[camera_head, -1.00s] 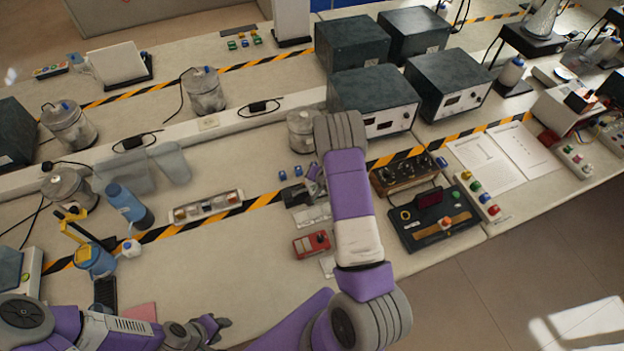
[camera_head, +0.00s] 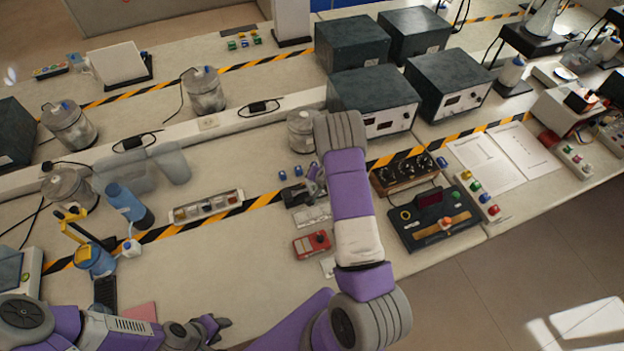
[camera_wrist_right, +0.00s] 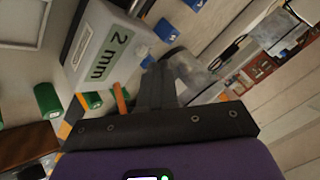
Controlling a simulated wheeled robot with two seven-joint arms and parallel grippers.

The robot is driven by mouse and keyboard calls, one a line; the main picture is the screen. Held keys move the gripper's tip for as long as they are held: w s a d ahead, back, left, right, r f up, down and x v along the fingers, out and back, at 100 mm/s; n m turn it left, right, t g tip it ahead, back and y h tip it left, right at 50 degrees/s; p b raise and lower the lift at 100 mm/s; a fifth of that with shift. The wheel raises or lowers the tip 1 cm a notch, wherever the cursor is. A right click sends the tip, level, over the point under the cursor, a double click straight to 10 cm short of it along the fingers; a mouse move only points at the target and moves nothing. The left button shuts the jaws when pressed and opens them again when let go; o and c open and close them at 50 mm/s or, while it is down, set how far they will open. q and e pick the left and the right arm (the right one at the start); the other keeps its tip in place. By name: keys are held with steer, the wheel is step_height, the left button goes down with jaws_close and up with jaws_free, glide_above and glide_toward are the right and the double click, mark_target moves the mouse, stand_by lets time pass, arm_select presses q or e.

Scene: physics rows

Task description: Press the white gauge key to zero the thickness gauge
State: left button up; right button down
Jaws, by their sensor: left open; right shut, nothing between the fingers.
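A light grey block with a pale green label reading "2 mm" (camera_wrist_right: 100,52) shows in the right wrist view, to the left of my right fingertips. I cannot make out the white gauge key for certain; my right fingers may hide it. My right gripper (camera_wrist_right: 160,72) is shut and empty, close beside the block's end; I cannot tell whether it touches anything. In the head view, my right gripper (camera_head: 313,180) is partly hidden behind my forearm, over small dark and grey equipment (camera_head: 296,195). My left gripper (camera_head: 213,328) is open and empty near the table's front edge.
A red box (camera_head: 312,244) sits in front of my right gripper. A black panel with a red display (camera_head: 438,218) and a knobbed brown box (camera_head: 408,174) stand right of my forearm. A metal canister (camera_head: 301,131) stands behind. The table's middle left (camera_head: 215,260) is clear.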

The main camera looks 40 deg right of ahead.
arm_select(q)
steer(key=shift+f, duration=0.1)
steer(key=shift+f+b, duration=0.5)
steer(key=shift+b, duration=0.05)
arm_select(e)
steer(key=shift+f, duration=0.45)
arm_select(q)
steer(key=shift+f+b, duration=0.4)
steer(key=shift+b, duration=0.05)
arm_select(e)
steer(key=shift+f, duration=0.3)
arm_select(q)
steer(key=shift+r+p, duration=0.4)
arm_select(e)
steer(key=shift+r, duration=0.75)
arm_select(q)
steer(key=shift+r+p, duration=1.5)
steer(key=shift+p, duration=0.05)
arm_select(e)
step_height(320, 180, up, 5)
